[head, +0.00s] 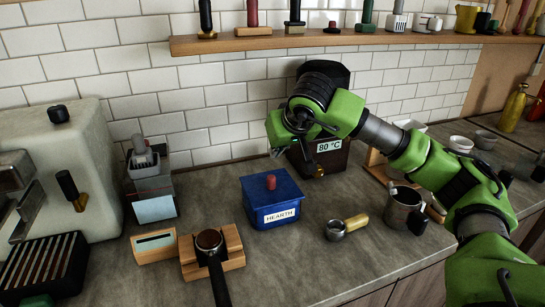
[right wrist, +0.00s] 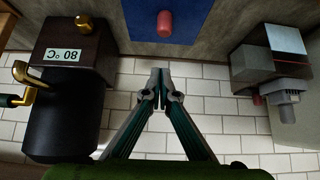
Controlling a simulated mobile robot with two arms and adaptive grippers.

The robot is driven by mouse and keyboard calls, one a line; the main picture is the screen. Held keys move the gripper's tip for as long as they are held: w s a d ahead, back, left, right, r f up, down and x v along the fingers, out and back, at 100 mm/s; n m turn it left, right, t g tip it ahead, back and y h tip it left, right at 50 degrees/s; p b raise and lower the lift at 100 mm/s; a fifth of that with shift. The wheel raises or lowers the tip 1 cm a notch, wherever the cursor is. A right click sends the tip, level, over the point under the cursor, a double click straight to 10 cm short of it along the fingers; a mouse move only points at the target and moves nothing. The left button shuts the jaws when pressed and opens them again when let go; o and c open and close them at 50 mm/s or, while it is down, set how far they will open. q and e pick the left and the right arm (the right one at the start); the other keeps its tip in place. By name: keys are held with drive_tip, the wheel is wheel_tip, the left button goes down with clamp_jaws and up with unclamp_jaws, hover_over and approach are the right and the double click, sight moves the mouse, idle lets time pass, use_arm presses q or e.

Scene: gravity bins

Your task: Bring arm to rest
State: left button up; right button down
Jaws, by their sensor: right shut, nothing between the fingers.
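My right arm, green with black joints, reaches in from the right in the head view. My right gripper (head: 276,152) hangs in the air near the tiled wall, above and behind the blue HEARTH box (head: 271,208). In the right wrist view the two fingers of this gripper (right wrist: 160,74) meet at their tips with nothing between them. The blue box with its red knob (right wrist: 165,24) shows beyond the tips, apart from them. My left gripper is not in view.
A dark 80 °C device (head: 330,160) stands close behind my right wrist. A grinder (head: 150,185), portafilter (head: 212,262) and espresso machine (head: 75,150) stand left. A wooden shelf (head: 300,40) runs above.

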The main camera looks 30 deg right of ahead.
drive_tip(key=v, duration=0.6)
drive_tip(key=shift+s+b, duration=0.35)
drive_tip(key=shift+s, duration=0.2)
